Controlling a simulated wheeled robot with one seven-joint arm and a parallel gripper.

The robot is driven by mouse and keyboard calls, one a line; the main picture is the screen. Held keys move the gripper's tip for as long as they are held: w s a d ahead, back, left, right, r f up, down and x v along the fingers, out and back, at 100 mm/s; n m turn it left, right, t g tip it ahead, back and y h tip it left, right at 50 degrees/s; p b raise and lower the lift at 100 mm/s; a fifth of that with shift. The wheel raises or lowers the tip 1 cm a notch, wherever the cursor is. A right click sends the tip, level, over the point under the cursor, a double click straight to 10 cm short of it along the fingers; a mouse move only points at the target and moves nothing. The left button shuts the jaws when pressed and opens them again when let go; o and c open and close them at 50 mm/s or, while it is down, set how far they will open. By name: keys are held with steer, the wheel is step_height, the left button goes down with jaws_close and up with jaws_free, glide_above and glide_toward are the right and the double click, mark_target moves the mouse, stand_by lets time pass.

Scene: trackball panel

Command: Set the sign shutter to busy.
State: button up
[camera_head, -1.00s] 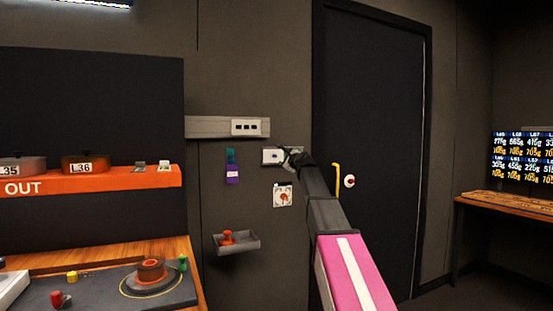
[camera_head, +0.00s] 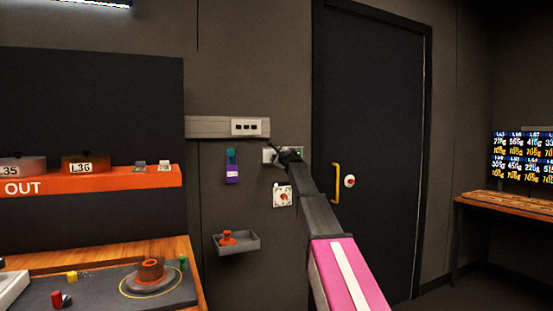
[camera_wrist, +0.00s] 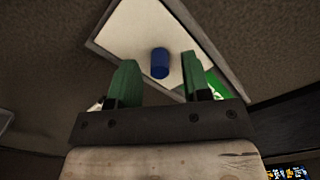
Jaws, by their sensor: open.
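The sign (camera_head: 268,156) is a small pale plate on the wall, left of the door, partly hidden by my gripper. In the wrist view its white face (camera_wrist: 132,40) sits in a grey frame and bears a blue knob (camera_wrist: 160,63). A green patch with white marks (camera_wrist: 216,88) shows at its right, partly behind a finger; a bit of green also shows in the head view (camera_head: 299,153). My gripper (camera_wrist: 157,68) is open, its green fingers on either side of the knob. I cannot tell whether they touch it. In the head view my gripper (camera_head: 280,151) is at the sign.
A grey rail with a white socket plate (camera_head: 250,127) is just above. A teal and purple item (camera_head: 232,166) hangs at left. A white plate with a red knob (camera_head: 282,196) is below, and a grey tray (camera_head: 244,245) lower. The door's yellow handle (camera_head: 336,181) is at right.

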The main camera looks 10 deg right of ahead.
jaws_close()
steer(key=w+d, duration=0.3)
steer(key=d, duration=0.8)
steer(key=shift+w+d, duration=0.2)
steer(key=shift+w, duration=0.15)
jaws_free()
steer(key=shift+d, duration=0.1)
steer(key=shift+s, duration=0.15)
steer(key=v, duration=1)
steer(key=shift+s, duration=0.25)
